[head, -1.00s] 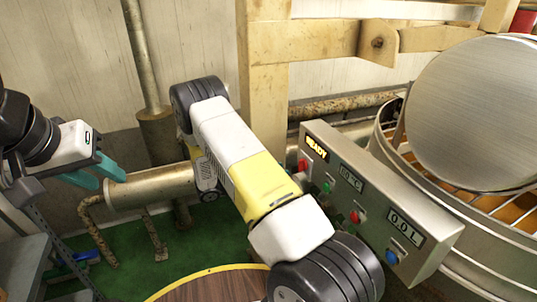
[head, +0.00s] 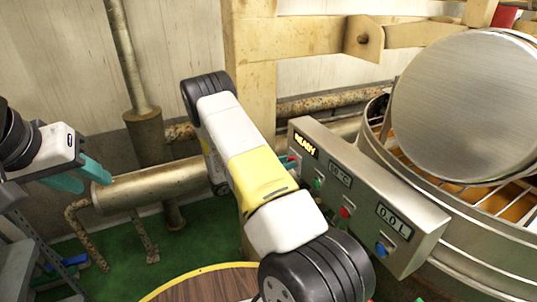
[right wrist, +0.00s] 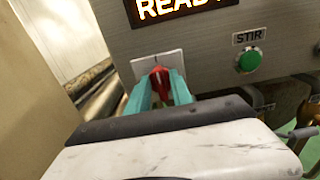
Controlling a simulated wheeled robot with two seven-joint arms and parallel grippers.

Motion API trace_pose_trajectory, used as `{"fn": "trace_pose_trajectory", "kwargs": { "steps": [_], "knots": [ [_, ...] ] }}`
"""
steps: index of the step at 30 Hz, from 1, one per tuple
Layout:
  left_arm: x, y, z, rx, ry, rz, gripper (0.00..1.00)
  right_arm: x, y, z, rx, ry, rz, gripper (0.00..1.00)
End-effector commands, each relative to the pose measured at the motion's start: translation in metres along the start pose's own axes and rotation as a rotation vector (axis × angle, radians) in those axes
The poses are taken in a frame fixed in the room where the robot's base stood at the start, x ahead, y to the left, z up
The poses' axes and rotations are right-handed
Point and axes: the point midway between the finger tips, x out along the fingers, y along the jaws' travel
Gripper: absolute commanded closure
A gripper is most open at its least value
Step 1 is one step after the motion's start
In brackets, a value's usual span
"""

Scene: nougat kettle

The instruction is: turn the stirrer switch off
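The grey control panel (head: 365,185) on the kettle carries a red switch knob (right wrist: 160,83) on a square white plate, at its left end under the "READY" display. A green button (right wrist: 249,60) labelled "STIR" is to the knob's right. In the right wrist view, my right gripper (right wrist: 160,90) has its teal fingers on both sides of the red knob, apparently closed against it; the knob's pale mark is near upright. In the head view my forearm hides most of that gripper. My left gripper (head: 80,177) is open and empty at the far left.
The round steel kettle (head: 465,235) with its raised lid (head: 465,108) stands right of the panel. A wooden post (head: 250,60) and rusty pipes (head: 150,185) are behind my right arm. A round wooden top (head: 205,287) is below it. Green floor lies left.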

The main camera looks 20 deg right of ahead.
Motion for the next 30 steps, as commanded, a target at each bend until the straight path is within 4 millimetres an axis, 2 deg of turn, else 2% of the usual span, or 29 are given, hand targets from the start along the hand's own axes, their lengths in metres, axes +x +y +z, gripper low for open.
{"fn": "trace_pose_trajectory", "kwargs": {
  "steps": [1,3,17,23,30],
  "knots": [
    [0.0,0.0,0.0,0.0,0.0,0.0,0.64,-0.0001,0.0,0.0,0.0,0.0,0.0,0.86],
    [0.0,0.0,0.0,0.0,0.0,0.0,0.64,-0.0002,0.0,0.0,0.0,0.0,0.0,1.0],
    [0.0,0.0,0.0,0.0,0.0,0.0,0.64,-0.0007,0.0004,-0.0003,-0.042,0.0,0.001,1.0],
    [0.0,0.0,0.0,0.0,0.0,0.0,0.64,-0.0011,0.001,-0.0008,-0.155,0.0,0.002,1.0],
    [0.0,0.0,0.0,0.0,0.0,0.0,0.64,-0.0014,0.002,-0.0013,-0.366,0.001,0.002,1.0]
  ]
}}
